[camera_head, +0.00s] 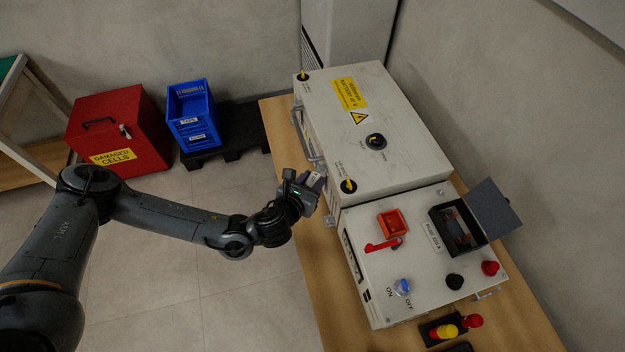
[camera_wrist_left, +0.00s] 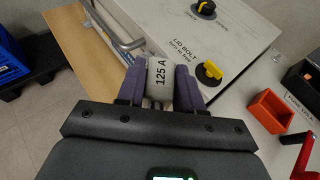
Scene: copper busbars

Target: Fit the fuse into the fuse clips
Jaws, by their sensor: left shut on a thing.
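My left gripper (camera_head: 314,186) is shut on the fuse (camera_wrist_left: 160,80), a pale cylinder marked 125 A, held between its two purple finger pads in the left wrist view. In the head view the gripper is by the left edge of the large grey battery box, and the fuse is mostly hidden. The fuse holder (camera_head: 458,228) is a black open box on the lower grey panel, right of the gripper, with its dark lid (camera_head: 488,209) swung open. Small reddish-copper parts show inside it, but the fuse clips are too dark to make out clearly. My right gripper is not in view.
The battery box (camera_head: 345,125) has a side handle and yellow lid bolts. The panel (camera_head: 390,283) carries an orange tray (camera_head: 393,223), a red lever (camera_head: 383,245), a blue switch (camera_head: 401,287), and black and red knobs. A blue bin (camera_head: 192,113) and red box (camera_head: 118,130) stand left on the floor.

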